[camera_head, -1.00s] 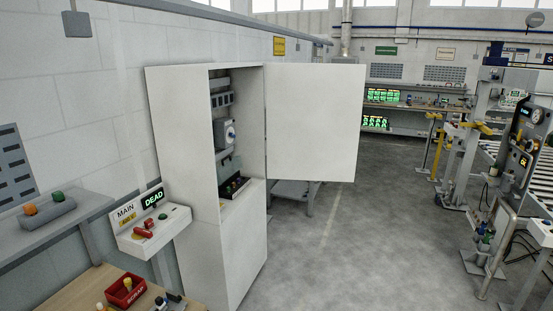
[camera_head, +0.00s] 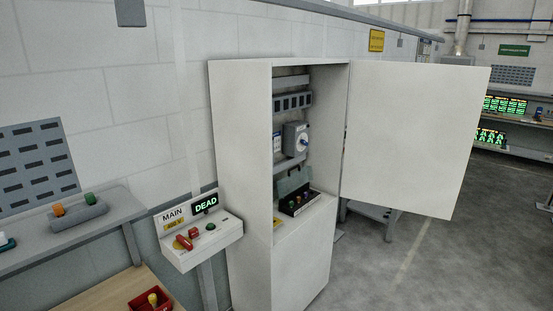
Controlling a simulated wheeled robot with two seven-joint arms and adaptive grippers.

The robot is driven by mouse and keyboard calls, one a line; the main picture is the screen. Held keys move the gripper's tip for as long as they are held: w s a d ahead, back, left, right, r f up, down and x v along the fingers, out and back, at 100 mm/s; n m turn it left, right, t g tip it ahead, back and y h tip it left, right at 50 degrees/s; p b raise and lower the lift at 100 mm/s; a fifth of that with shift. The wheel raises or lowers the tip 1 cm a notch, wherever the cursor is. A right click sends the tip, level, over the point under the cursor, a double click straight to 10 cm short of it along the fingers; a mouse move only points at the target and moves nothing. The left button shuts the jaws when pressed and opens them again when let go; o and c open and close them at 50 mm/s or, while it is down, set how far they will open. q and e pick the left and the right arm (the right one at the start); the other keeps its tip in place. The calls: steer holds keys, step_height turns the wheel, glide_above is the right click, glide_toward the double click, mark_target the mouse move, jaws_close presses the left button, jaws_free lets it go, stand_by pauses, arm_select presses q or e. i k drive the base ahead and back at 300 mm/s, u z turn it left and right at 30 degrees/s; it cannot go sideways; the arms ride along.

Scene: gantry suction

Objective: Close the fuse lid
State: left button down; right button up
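The tall white cabinet (camera_head: 240,180) stands in the middle of the view with its door (camera_head: 415,135) swung wide open to the right. Low inside it is a dark fuse box (camera_head: 299,202) with small coloured parts. A grey-green panel (camera_head: 293,180), which looks like the fuse lid, stands raised behind the fuse box. Above it are a grey unit with a round dial (camera_head: 301,144) and a row of dark modules (camera_head: 292,102). Neither of my grippers is in view.
A MAIN switch box (camera_head: 198,240) reading DEAD stands left of the cabinet. A grey shelf (camera_head: 60,240) and a wooden bench with a red bin (camera_head: 150,301) are at lower left. The floor (camera_head: 400,280) at right is clear.

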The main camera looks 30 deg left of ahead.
mark_target(289, 172)
steer(key=u, duration=0.3)
steer(key=i, duration=2.1)
steer(key=u, duration=0.15)
